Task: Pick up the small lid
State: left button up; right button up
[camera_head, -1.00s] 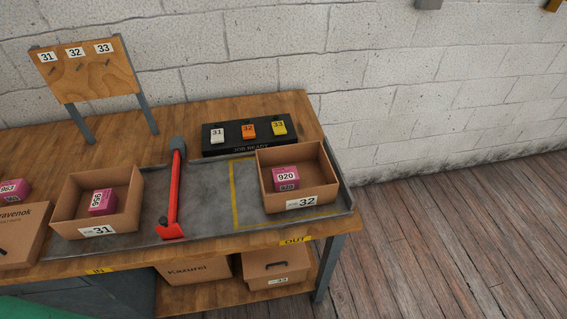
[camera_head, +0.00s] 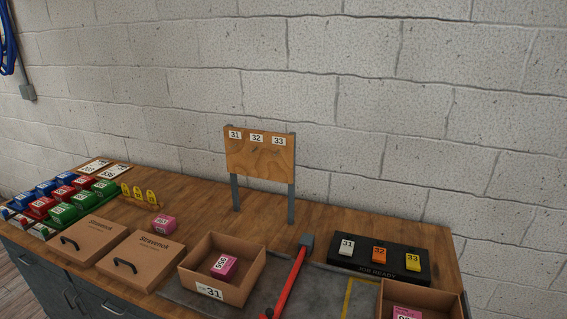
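Two flat cardboard pieces with black handles, which look like box lids, lie side by side on the left half of the bench. The left lid (camera_head: 92,236) is near the coloured parts. The right lid (camera_head: 152,250) is printed "Stravenok" and lies beside the box marked 31. They look similar in size, and I cannot tell which is the small lid. Neither of my grippers is in view.
An open box marked 31 (camera_head: 243,280) holds a pink box (camera_head: 223,266). A red lever (camera_head: 290,281) is right of it. A tag board (camera_head: 260,153) and black tag holder (camera_head: 350,262) stand behind. Coloured blocks (camera_head: 60,212) fill the left end. Another open box (camera_head: 455,300) is at right.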

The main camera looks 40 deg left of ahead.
aim_at(87, 240)
jog(key=u, duration=2.55)
